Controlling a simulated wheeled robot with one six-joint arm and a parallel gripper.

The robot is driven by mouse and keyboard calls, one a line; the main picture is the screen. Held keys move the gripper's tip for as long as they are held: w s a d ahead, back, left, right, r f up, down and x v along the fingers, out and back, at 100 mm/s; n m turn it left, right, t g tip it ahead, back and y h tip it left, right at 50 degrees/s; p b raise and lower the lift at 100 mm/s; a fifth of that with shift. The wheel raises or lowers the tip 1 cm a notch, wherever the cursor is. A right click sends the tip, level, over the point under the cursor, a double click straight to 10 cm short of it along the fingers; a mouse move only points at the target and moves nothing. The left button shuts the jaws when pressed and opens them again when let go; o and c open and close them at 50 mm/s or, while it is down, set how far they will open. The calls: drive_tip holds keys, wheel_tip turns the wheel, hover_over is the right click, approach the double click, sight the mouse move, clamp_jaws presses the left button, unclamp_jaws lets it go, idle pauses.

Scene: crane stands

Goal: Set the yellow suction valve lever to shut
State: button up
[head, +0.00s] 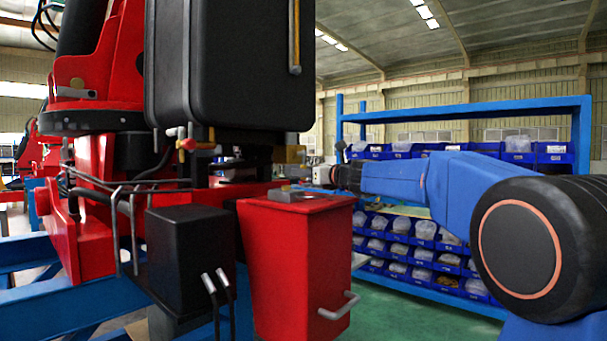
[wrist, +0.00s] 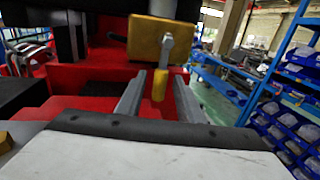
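The yellow suction valve (wrist: 143,40) is a block on the red machine, ahead of my gripper in the wrist view. Its lever (wrist: 160,84) has a grey arm on the block's front face and points down, ending in a yellow grip. My gripper (wrist: 160,77) is open, with one finger on each side of the yellow grip and a visible gap on both sides. Whether the grip lies fully between the fingertips in depth I cannot tell. In the head view the yellow block (head: 290,154) is small, beside my gripper (head: 312,174); the lever is not distinct there.
A red tank (head: 295,260) with a grey handle stands below my gripper. A large black box (head: 232,65) rises above left. A blue rack of parts bins (head: 425,230) stands to the right. Green floor shows between tank and rack.

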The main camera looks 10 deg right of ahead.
drive_tip(key=shift+w+a, duration=0.2)
drive_tip(key=shift+w, duration=0.15)
clamp_jaws()
drive_tip(key=shift+s+a+r+m+g, duration=0.15)
drive_tip(key=shift+s+a+m, duration=0.15)
drive_tip(key=shift+m, duration=0.45)
drive_tip(key=shift+s+a+f+m+g, duration=0.1)
drive_tip(key=shift+s+a+m+g, duration=0.15)
drive_tip(key=shift+m, duration=0.5)
unclamp_jaws()
